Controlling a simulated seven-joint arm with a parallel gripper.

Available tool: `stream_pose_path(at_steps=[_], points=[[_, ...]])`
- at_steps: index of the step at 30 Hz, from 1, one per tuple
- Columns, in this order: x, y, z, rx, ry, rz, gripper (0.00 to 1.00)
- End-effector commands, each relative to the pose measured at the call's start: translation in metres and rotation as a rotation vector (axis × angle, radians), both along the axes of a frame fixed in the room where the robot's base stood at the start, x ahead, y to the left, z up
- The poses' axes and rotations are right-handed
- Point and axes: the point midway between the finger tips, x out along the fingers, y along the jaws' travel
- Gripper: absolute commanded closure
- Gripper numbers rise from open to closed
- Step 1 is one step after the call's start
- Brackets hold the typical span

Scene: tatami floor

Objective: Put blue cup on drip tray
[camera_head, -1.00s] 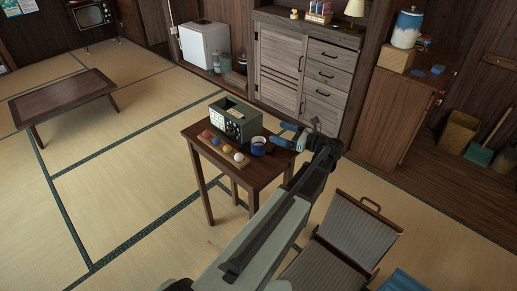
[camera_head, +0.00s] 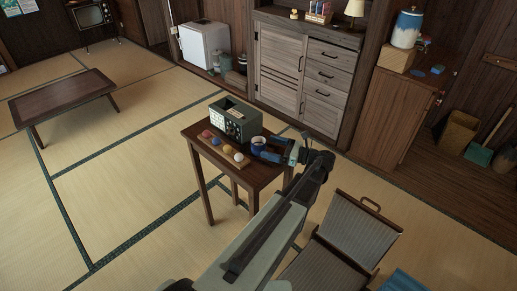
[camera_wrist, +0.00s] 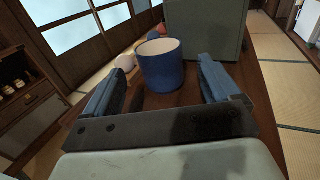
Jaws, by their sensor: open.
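The blue cup (camera_head: 257,144), white inside, stands upright on the small wooden table, close to the green-grey box. In the wrist view the blue cup (camera_wrist: 162,68) is straight ahead, between and slightly beyond the fingertips, with gaps on both sides. My gripper (camera_head: 267,149) is open and low over the table's right side, its fingers pointing at the cup. In the wrist view my gripper (camera_wrist: 161,82) holds nothing. A small blue disc (camera_head: 437,70) lies on the right cabinet near a white-and-blue jug (camera_head: 407,28); I cannot tell whether it is the drip tray.
The green-grey box (camera_head: 236,119) stands behind the cup. Several coloured balls sit in a wooden strip (camera_head: 222,148) to its left. The wooden cabinet (camera_head: 396,110) is at right. A folding chair (camera_head: 352,232) stands on the floor near my arm.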

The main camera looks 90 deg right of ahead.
Motion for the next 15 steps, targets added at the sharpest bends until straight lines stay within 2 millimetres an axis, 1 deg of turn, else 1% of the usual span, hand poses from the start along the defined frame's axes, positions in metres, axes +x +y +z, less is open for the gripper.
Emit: stream_pose_path(at_steps=[5,8,15], points=[[0.005,-0.002,0.0,0.0,0.0,0.001,0.1],[0.012,-0.004,0.0,0.0,0.0,0.002,0.1],[0.04,-0.016,0.0,0.0,0.001,0.002,0.1]])
